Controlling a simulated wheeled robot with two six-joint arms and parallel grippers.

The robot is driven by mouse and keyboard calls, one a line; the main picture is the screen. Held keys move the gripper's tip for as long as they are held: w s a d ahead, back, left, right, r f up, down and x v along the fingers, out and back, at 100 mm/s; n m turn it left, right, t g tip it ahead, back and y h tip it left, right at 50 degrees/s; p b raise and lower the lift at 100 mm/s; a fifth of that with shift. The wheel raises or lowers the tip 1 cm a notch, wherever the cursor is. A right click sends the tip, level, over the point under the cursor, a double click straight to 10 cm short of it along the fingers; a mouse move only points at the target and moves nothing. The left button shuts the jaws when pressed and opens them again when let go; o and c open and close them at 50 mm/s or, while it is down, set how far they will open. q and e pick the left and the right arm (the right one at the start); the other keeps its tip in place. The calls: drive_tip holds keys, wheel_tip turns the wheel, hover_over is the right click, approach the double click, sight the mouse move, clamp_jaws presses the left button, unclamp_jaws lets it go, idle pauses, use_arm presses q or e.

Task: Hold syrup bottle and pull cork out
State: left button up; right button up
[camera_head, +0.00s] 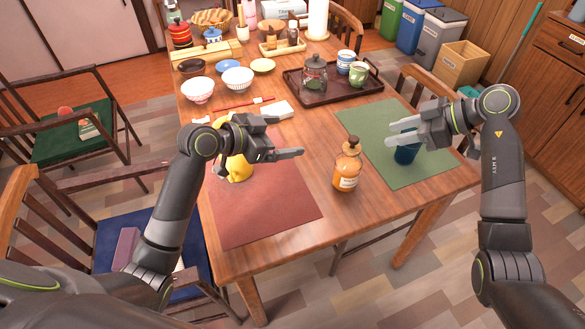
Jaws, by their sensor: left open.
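The syrup bottle (346,173) is amber glass with a pale label and a dark brown cork (354,141) in its neck. It stands upright on the wooden table between the red and green mats. My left gripper (285,148) is open and empty to the left of the bottle, its fingers pointing right, apart from it. My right gripper (391,133) is to the right of the bottle, its fingers pointing left with a gap between them. It appears empty and does not touch the cork.
A dark blue cup (406,154) stands on the green mat (375,122) below my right gripper. A yellow item (238,169), partly hidden by my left gripper, lies on the red mat (265,212). A tray (310,100) with a jar and cups, and several bowls, stand behind.

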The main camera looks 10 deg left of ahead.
sight(340, 166)
use_arm(q)
drive_tip(key=s+d+f+g+h, duration=0.1)
drive_tip(key=s+d+f, duration=0.3)
drive_tip(key=s+f, duration=0.1)
drive_tip(key=x, duration=1.7)
drive_tip(key=shift+s+d+r, duration=0.1)
drive_tip(key=shift+d, duration=0.2)
drive_tip(key=c, duration=1.4)
